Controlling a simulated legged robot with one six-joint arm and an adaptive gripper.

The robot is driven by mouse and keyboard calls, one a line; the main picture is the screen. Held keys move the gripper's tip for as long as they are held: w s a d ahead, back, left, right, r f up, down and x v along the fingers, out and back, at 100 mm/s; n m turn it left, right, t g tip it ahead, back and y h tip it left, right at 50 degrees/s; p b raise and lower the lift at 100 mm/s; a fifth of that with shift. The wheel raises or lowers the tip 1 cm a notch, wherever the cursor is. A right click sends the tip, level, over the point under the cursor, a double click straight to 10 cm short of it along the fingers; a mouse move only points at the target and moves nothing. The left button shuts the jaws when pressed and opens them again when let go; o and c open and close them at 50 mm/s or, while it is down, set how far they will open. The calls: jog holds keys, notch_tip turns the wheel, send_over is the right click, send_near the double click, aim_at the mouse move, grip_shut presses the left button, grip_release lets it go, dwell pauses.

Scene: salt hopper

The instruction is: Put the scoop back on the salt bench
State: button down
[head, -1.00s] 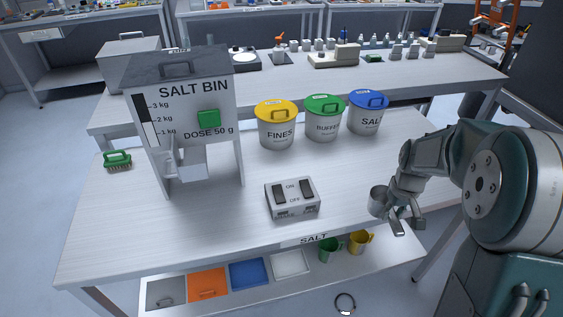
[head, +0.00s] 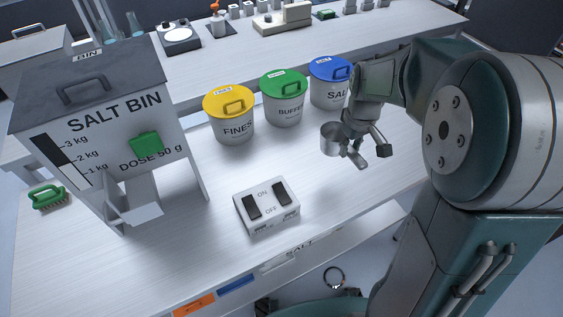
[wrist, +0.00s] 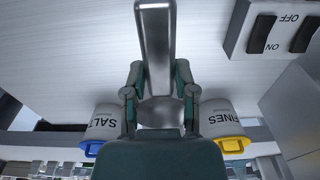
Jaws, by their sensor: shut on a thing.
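My gripper (head: 366,148) is shut on a grey metal scoop (head: 331,139) at the right of the head view. The scoop's round cup points left and its mouth faces up. It shows over the right part of the white salt bench (head: 335,192), in front of the buffer and salt tubs. I cannot tell the exact gap to the bench top. In the wrist view the scoop's bright flat handle (wrist: 155,45) sticks out from between my fingers, with the part behind it mostly hidden by them.
The salt bin (head: 105,115) stands at the left, with a green brush (head: 47,197) beside it. A two-switch box (head: 266,206) sits near the front. Fines (head: 232,122), buffer (head: 284,105) and salt (head: 328,92) tubs line the back. Bare bench lies between switch box and tubs.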

jog(key=w+a+f, duration=0.1)
jog(key=a+f, duration=0.3)
jog(key=w+a+f, duration=0.2)
jog(key=a+f, duration=0.1)
jog(key=a, duration=0.1)
jog(key=w+a+f, duration=0.1)
jog(key=a+f, duration=0.3)
jog(key=shift+w+f, duration=0.3)
jog(key=shift+f, duration=0.05)
jog(key=shift+a, duration=0.1)
jog(key=shift+c, duration=2)
grip_release()
jog(key=shift+d+f, duration=0.1)
jog(key=shift+d, duration=0.25)
jog(key=shift+a, duration=0.15)
